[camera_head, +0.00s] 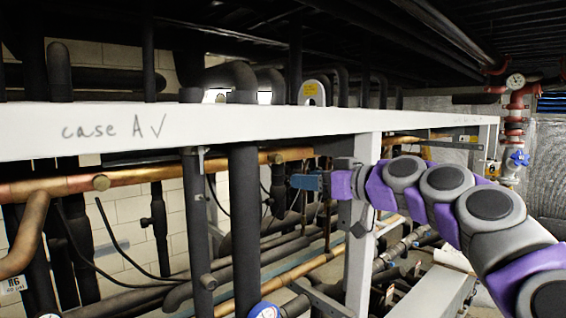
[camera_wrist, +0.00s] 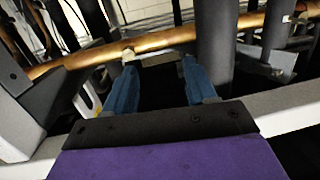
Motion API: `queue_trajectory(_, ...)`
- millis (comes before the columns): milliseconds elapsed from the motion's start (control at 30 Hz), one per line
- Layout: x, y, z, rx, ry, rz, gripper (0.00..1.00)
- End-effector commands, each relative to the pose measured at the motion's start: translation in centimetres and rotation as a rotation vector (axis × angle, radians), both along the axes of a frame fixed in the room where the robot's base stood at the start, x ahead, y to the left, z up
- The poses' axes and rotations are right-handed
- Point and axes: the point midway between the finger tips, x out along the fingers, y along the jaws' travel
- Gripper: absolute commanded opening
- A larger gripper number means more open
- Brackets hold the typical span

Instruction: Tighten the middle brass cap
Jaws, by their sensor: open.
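A copper pipe (camera_head: 140,176) runs behind the white beam, with a round brass cap (camera_head: 101,182) on its left part. Another brass cap (camera_head: 276,158) sits farther right on the pipe, close to my gripper (camera_head: 296,182); it appears to be the middle one. In the wrist view, a brass cap (camera_wrist: 128,54) on the copper pipe (camera_wrist: 165,39) lies just beyond the left fingertip, not centred between the fingers. My gripper (camera_wrist: 160,66) has its two blue fingers spread, with nothing held between them. Whether the left fingertip touches the cap I cannot tell.
The white beam (camera_head: 200,128), marked "case A", crosses in front of the pipe, and a white post (camera_head: 360,240) stands beside my gripper. Dark insulated pipes (camera_head: 245,230) rise in front of the copper pipe. In the wrist view, a thick dark pipe (camera_wrist: 216,45) stands right of the fingers.

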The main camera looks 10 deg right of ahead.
Motion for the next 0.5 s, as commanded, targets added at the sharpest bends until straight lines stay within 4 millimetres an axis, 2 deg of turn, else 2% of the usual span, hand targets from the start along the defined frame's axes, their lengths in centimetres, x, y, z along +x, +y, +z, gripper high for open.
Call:
queue_trajectory(33, 0.9, -2.0, 0.6, 0.014, -0.034, -0.035, 0.56)
queue_trajectory(100, 1.6, -4.0, 0.9, 0.025, -0.065, -0.069, 0.56)
queue_trajectory(200, 2.2, -5.6, 1.2, 0.031, -0.091, -0.098, 0.56)
queue_trajectory(333, 2.9, -5.7, 1.2, 0.032, -0.097, -0.107, 0.56)
queue_trajectory(500, 4.9, -4.3, 1.2, 0.029, -0.093, -0.103, 0.56)
